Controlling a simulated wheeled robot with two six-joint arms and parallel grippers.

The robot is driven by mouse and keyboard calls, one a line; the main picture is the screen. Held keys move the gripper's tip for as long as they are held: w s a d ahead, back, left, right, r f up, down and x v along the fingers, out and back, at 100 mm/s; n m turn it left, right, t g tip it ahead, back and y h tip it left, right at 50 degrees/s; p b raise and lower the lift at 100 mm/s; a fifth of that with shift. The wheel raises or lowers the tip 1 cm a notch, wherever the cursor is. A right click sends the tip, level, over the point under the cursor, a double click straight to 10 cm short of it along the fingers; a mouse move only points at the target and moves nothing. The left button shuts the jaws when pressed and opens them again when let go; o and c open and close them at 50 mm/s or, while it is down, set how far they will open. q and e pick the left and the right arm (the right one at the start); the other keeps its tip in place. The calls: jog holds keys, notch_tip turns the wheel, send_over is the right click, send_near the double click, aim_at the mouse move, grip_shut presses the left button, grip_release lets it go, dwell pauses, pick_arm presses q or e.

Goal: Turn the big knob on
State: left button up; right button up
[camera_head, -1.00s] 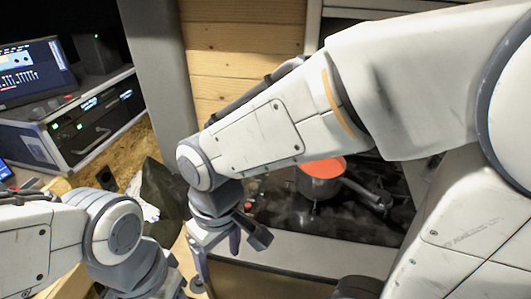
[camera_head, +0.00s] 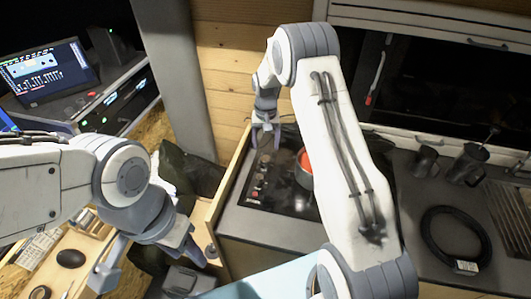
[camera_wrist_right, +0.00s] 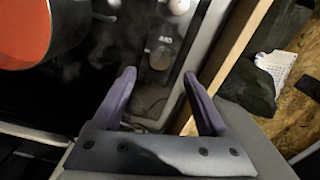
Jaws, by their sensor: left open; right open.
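A black cooktop (camera_head: 292,200) in the grey counter carries a row of small knobs along its left edge. One knob (camera_wrist_right: 160,57) shows in the right wrist view just beyond my fingertips, roughly in line with the gap between them. Another pale knob (camera_wrist_right: 178,6) is at the top edge of that view. I cannot tell which is the big knob. My right gripper (camera_head: 265,136) is open and empty above the cooktop's far left corner; its two purple fingers (camera_wrist_right: 159,74) are apart. My left gripper (camera_head: 152,262) is open and empty over the wooden desk.
A pot with an orange-red inside (camera_head: 305,167) stands on the cooktop, partly hidden by my right arm; in the wrist view the pot (camera_wrist_right: 32,30) is at upper left. A wooden panel edge (camera_head: 232,185) borders the counter's left side. A coiled black cable (camera_head: 455,238) and mugs (camera_head: 425,160) are at right.

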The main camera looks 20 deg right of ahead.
aim_at(265, 158)
notch_tip(265, 158, down, 6)
jog(key=shift+r+p, duration=0.15)
jog(key=shift+p, duration=0.85)
jog(key=shift+f, duration=0.65)
grip_shut()
